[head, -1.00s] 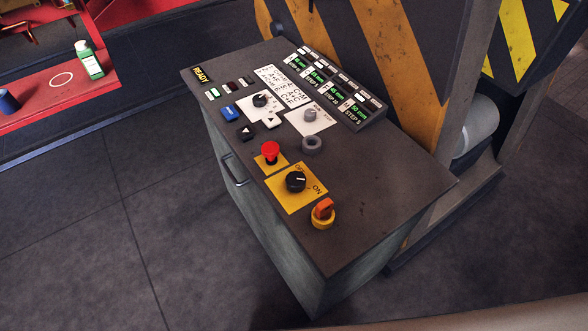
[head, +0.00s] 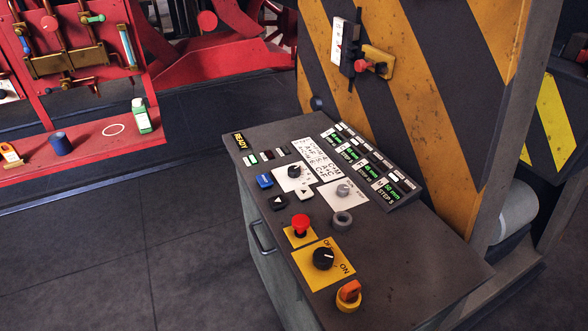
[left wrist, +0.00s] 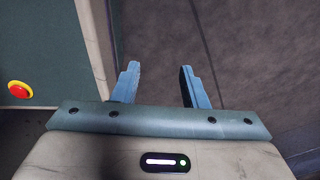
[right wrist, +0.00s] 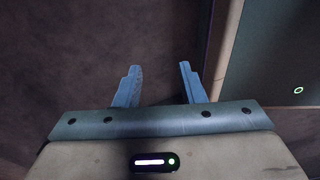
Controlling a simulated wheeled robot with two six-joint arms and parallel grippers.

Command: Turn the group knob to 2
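The control console (head: 400,250) stands in the head view with its sloped dark top facing me. A small black knob (head: 294,171) sits on a white plate near its back left. A grey knob (head: 343,190) sits on another white plate to its right. Their labels are too small to read, so I cannot tell which is the group knob or where it points. My left gripper (left wrist: 158,68) is open and empty in the left wrist view. My right gripper (right wrist: 160,68) is open and empty in the right wrist view. Neither gripper shows in the head view.
A striped post (head: 400,80) rises behind. A red bench (head: 95,150) stands left; open floor lies between.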

